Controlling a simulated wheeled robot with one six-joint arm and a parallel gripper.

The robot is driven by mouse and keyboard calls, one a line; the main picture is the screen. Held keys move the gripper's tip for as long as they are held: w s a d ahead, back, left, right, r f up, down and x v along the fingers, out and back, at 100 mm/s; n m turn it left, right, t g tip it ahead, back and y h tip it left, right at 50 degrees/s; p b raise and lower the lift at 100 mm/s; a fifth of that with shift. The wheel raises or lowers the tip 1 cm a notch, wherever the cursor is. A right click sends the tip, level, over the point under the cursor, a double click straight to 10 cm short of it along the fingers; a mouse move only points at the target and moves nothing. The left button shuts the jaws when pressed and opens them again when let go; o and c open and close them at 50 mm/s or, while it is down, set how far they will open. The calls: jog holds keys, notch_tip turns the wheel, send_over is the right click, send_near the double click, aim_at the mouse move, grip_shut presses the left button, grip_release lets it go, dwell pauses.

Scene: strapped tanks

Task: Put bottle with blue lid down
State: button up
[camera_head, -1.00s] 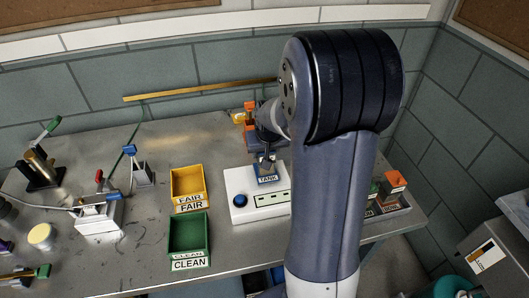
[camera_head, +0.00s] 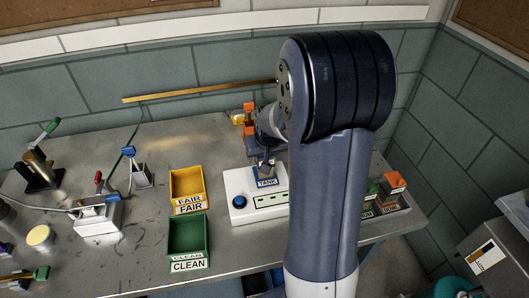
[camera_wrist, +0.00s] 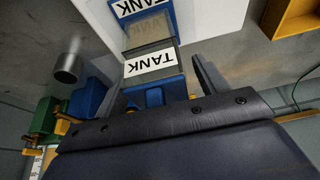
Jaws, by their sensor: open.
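The bottle with the blue lid (camera_wrist: 150,64) has a grey body and a white TANK label. In the wrist view it is between the two fingers of my gripper (camera_wrist: 160,88), which is open with a visible gap at the right finger. A second TANK label with blue around it shows just beyond the bottle. In the head view, a blue TANK-labelled piece (camera_head: 267,182) is on the white device (camera_head: 238,214), with my gripper (camera_head: 267,166) right above it. My arm hides the device's right end. Whether the bottle's bottom touches anything cannot be told.
A yellow FAIR bin (camera_head: 187,185) and a green CLEAN bin (camera_head: 188,236) stand left of the white device. Orange-topped items (camera_head: 392,182) stand in a dark tray at right. A blue-and-orange object (camera_head: 250,140) stands behind. Clamp-like fixtures (camera_head: 98,215) fill the left side.

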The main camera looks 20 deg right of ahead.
jog(key=v, duration=1.2)
jog(key=shift+r+b, duration=0.15)
jog(key=shift+b, duration=0.2)
jog(key=shift+c, duration=0.3)
dwell(1.0)
